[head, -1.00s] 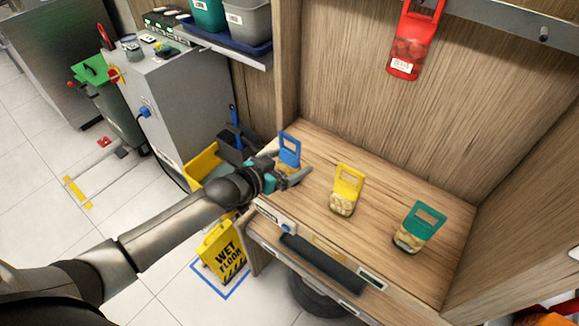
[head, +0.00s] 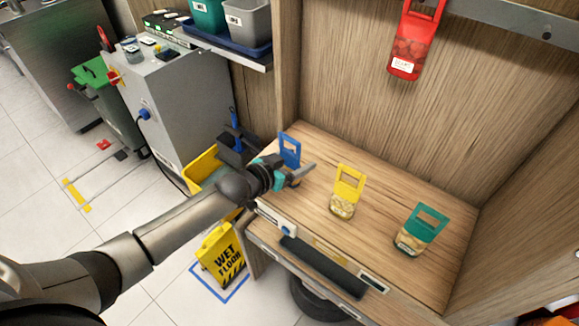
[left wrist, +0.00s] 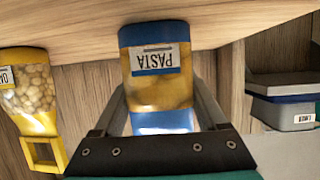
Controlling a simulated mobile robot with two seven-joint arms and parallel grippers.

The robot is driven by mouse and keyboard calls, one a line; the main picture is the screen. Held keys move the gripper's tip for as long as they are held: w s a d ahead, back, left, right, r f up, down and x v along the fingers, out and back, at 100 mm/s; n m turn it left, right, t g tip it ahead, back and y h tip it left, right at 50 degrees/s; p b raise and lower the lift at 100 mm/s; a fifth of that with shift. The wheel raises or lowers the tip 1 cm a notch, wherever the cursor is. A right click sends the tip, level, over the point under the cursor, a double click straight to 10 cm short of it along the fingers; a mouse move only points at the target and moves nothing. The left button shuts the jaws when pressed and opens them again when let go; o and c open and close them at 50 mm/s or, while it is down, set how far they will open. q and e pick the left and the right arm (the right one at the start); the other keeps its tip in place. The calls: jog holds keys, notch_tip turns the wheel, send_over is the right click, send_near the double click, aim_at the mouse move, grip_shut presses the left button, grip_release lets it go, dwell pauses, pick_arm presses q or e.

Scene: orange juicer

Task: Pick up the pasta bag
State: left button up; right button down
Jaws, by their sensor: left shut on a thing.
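The pasta bag (head: 290,149) has a blue top with a handle opening and stands at the left end of the wooden counter in the head view. In the left wrist view the pasta bag (left wrist: 160,85) shows upside down, with a white PASTA label and yellowish contents. My left gripper (head: 300,168) is at the bag and hides its lower part in the head view. In the left wrist view the left gripper's fingers (left wrist: 163,98) are shut on the bag, one on each side. My right gripper is not in view.
A yellow-topped bag (head: 346,190) and a green-topped bag (head: 420,230) stand on the counter (head: 385,235) to the right. A red bag (head: 412,45) hangs on the back wall. A shelf with bins (head: 247,30) is above left. A wet floor sign (head: 222,250) stands below.

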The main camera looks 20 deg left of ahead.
pick_arm(q)
jog(key=c, duration=0.5)
jog(key=shift+o, duration=0.2)
